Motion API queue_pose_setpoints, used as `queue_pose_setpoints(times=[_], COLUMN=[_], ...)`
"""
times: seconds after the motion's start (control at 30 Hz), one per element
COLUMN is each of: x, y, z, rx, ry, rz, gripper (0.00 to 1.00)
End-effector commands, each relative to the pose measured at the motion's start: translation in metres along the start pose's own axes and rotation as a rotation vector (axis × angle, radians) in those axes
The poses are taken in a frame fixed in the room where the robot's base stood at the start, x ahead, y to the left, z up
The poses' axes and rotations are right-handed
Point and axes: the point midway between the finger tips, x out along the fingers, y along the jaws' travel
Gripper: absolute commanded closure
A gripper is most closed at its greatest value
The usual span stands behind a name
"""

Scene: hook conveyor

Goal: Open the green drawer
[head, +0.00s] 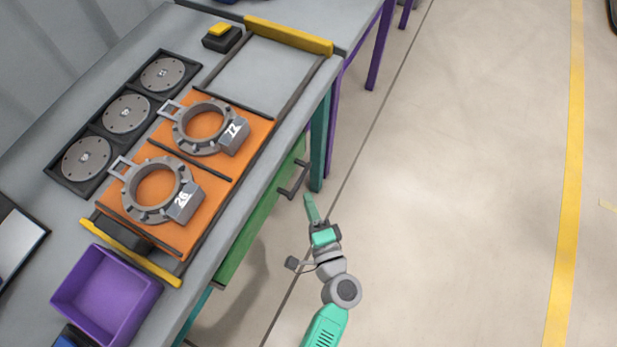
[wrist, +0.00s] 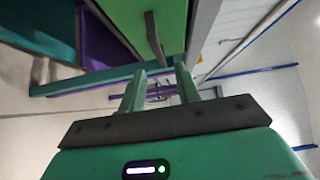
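The green drawer (head: 258,222) sits under the front edge of the workbench and looks shut, its front roughly in line with the bench edge. Its dark bar handle (head: 294,181) sticks out near the drawer's far end. In the wrist view the green drawer front (wrist: 178,22) and the handle (wrist: 154,40) are just beyond the fingers. My gripper (head: 308,198) is in front of the bench, close to the handle. In the wrist view my gripper (wrist: 161,70) is open, with an empty gap between its two green fingers. The handle appears apart from the fingers.
The workbench top (head: 50,150) holds an orange fixture (head: 225,165) with two grey rings, a dark tray of discs (head: 126,114) and a purple bin (head: 105,295). A teal bench leg (head: 319,150) stands just beyond the handle. The floor (head: 460,180) to the right is clear.

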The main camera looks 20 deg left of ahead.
Motion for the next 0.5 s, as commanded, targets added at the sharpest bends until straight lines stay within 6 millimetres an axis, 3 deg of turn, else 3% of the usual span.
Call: queue_pose_setpoints(times=[0.17, 0.5], x=[0.002, 0.061], y=[0.001, 0.002], z=[0.001, 0.000], rx=[0.011, 0.006], ry=[0.002, 0.000], rz=[-0.003, -0.003], gripper=[0.67, 0.67])
